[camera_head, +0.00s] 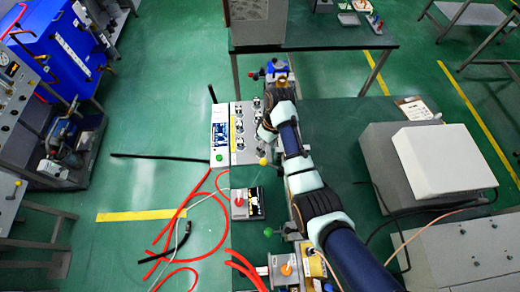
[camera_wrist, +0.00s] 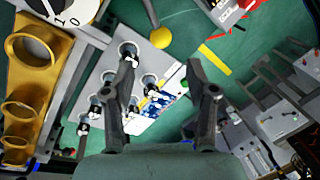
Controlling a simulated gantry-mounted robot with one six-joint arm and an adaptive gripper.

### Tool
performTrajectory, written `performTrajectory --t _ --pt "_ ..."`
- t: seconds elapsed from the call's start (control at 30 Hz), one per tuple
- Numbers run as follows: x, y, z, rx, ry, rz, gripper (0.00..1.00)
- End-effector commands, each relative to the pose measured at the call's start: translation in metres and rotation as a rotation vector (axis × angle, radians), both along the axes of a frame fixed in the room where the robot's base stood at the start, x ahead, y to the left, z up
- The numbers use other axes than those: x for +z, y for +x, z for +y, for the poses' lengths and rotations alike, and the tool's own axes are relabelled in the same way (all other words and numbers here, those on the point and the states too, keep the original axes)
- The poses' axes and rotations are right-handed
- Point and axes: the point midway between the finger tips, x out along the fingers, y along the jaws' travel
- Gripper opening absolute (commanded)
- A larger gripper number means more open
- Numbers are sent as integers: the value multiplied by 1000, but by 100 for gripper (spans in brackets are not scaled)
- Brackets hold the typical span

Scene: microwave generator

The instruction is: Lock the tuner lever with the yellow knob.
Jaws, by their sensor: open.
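The yellow knob (camera_head: 263,161) is a small ball just below the grey panel in the head view. In the wrist view the yellow knob (camera_wrist: 161,38) is on the end of a lever rod (camera_wrist: 149,12) that runs up out of the frame. My gripper (camera_wrist: 162,72) is open, with nothing between its two dark fingers. In the wrist view the knob appears just above and between the fingertips, apart from them; the depth gap is hard to judge. In the head view my arm hides much of the lever's mount and most of my gripper (camera_head: 264,131).
The grey panel (camera_head: 238,113) carries a screen and several metal fittings. A box with a red button (camera_head: 239,201) and a green knob (camera_head: 268,232) stand nearer. Brass rings (camera_wrist: 30,52) are close at left in the wrist view. Red hoses (camera_head: 205,235) lie on the floor.

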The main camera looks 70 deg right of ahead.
Motion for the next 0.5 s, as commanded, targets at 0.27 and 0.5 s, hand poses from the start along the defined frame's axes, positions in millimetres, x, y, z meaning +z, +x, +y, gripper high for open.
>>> performTrajectory --t 0.27,0.5 --pt "-21 -2 3 -1 10 7 57" --pt "-64 2 11 0 8 6 57"
